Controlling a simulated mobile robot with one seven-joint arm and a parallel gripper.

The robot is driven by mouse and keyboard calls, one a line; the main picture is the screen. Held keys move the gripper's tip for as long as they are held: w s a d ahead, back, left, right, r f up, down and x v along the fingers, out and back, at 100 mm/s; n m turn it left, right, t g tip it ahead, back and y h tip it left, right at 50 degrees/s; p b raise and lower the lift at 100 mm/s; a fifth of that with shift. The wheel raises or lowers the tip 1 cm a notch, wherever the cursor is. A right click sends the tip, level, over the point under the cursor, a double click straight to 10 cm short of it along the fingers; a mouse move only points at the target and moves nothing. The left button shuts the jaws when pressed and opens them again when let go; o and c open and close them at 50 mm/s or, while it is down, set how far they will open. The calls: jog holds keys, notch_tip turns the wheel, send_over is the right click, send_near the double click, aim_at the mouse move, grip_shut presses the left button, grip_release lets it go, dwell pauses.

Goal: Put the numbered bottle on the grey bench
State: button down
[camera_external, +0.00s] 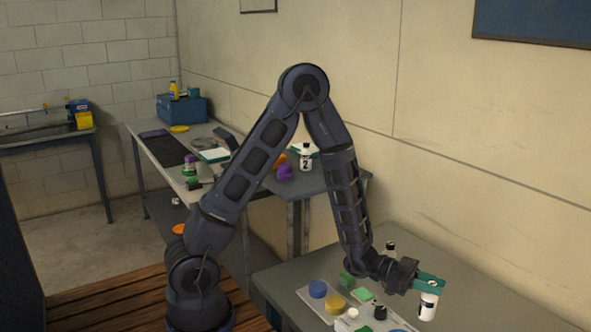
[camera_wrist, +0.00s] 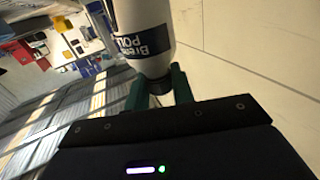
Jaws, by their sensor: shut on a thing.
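My gripper (camera_external: 428,283) has green fingers and is shut on a white bottle (camera_external: 428,304) with a dark label band. It holds the bottle above the right part of the near grey table (camera_external: 440,250). The wrist view shows my gripper (camera_wrist: 160,88) closed around the dark cap end of this white bottle (camera_wrist: 143,15), with partly readable lettering on its label. A white bottle marked 2 (camera_external: 306,160), with a dark cap, stands upright on the far grey-topped bench (camera_external: 338,179), behind my arm. Which surface is the task's grey bench I cannot tell.
A pale tray (camera_external: 307,292) on the near table holds blue, yellow and green items. A dark-capped bottle (camera_external: 390,248) stands behind my wrist. A blue box (camera_external: 183,108) and purple item (camera_external: 285,172) are on the far bench. The near table's back right looks clear.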

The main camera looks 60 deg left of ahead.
notch_tip(320, 180, up, 17)
jog(key=shift+f, duration=0.15)
